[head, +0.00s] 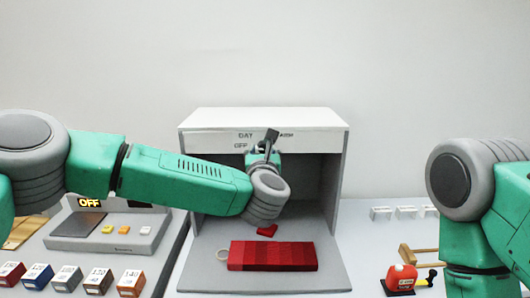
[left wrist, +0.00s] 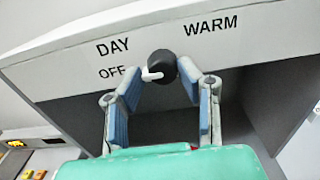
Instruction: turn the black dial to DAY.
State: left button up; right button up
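The black dial (left wrist: 165,65) sits on the front panel (left wrist: 60,62) of the white booth, between the printed words DAY (left wrist: 113,46), OFF (left wrist: 112,72) and WARM (left wrist: 210,26). Its white pointer (left wrist: 152,74) points left, toward OFF. My left gripper (left wrist: 160,68) is open, with one fingertip on each side of the dial; whether either touches it I cannot tell. In the head view, my left gripper (head: 267,142) reaches up to the panel and covers part of the dial. My right gripper is out of the head view; only its arm shows at the right.
The grey booth (head: 335,270) holds a red swatch strip (head: 272,256) and a small red piece (head: 267,231) on its floor. At left are a device with an OFF display (head: 89,202) and several coloured boxes (head: 98,280).

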pick_arm(q)
jog(key=shift+a+f+m, duration=0.1)
jog(key=shift+a+m, duration=0.05)
jog(key=shift+m, duration=0.15)
jog(key=shift+d+m+b, duration=0.2)
jog(key=shift+m+b, duration=0.1)
jog(key=shift+m, duration=0.2)
jog(key=shift+s+d+m, duration=0.1)
jog(key=shift+d+m, duration=0.05)
jog(key=shift+m, duration=0.55)
jog(key=m+b, duration=0.1)
jog(key=m, duration=0.2)
jog(key=shift+m, duration=0.3)
jog(key=m, duration=0.3)
jog(key=shift+r, duration=0.2)
jog(key=shift+m, duration=1.1)
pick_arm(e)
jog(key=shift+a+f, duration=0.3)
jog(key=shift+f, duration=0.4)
pick_arm(q)
jog(key=shift+f, duration=0.1)
